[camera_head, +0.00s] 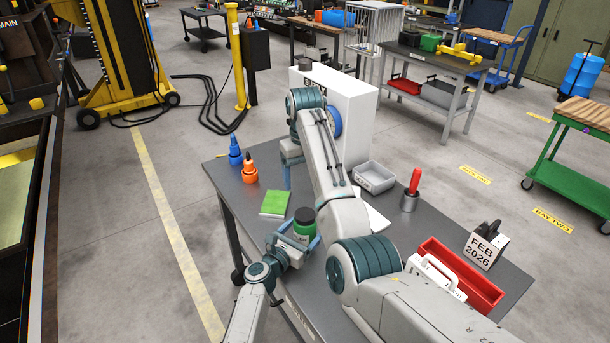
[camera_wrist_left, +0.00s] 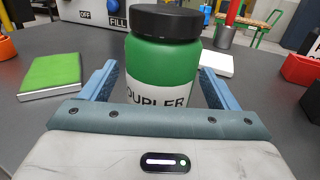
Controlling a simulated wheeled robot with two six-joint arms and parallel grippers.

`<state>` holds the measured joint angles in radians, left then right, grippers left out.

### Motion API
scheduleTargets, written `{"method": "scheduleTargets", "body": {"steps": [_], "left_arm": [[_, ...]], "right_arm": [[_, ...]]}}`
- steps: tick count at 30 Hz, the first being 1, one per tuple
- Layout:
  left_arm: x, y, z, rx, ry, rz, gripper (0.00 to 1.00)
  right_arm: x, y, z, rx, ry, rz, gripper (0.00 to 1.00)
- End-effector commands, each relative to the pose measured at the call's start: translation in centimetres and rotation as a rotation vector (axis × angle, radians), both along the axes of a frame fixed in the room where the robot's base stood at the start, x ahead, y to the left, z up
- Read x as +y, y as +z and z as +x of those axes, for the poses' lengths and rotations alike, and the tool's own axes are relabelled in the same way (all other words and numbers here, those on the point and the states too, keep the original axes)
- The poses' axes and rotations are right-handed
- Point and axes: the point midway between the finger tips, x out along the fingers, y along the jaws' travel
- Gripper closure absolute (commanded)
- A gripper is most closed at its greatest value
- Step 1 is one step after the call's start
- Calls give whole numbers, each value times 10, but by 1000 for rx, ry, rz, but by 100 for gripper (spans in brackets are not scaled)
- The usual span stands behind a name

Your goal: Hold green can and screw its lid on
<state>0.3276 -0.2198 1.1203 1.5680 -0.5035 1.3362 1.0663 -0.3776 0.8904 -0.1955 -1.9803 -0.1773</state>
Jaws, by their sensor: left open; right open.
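The green can (camera_head: 304,229) with a white label stands upright on the grey table near its front left edge. Its dark lid (camera_head: 304,214) sits on top; in the left wrist view the black lid (camera_wrist_left: 165,21) looks level on the green can (camera_wrist_left: 160,62). I cannot tell whether it is screwed tight. My left gripper (camera_head: 299,238) is open, with its blue fingers on either side of the can; a small gap shows at the left finger. My right gripper (camera_head: 287,170) is open, fingers down, farther back over the table, apart from the can and partly hidden by my arm.
A green book (camera_head: 274,203) lies left of the can. Orange (camera_head: 249,170) and blue (camera_head: 235,152) bottles stand behind it. A white box (camera_head: 357,115), grey tray (camera_head: 373,178), red-handled tool in a cup (camera_head: 410,192), calendar (camera_head: 484,248) and red bin (camera_head: 463,276) stand farther right.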

Motion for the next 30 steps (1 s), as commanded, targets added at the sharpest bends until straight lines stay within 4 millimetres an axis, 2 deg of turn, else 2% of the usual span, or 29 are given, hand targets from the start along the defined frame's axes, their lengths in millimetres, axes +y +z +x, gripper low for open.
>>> {"method": "scheduleTargets", "body": {"steps": [6,12,17,30], "left_arm": [[24,-2,-36,-1,1,1,18],[38,-1,-57,0,1,0,18],[42,0,-63,-1,0,1,18],[42,0,-62,0,0,0,18]], "right_arm": [[0,-2,0,0,0,0,23],[0,-4,0,0,0,0,23],[0,-5,0,0,0,0,23],[0,-4,0,0,0,0,23]]}}
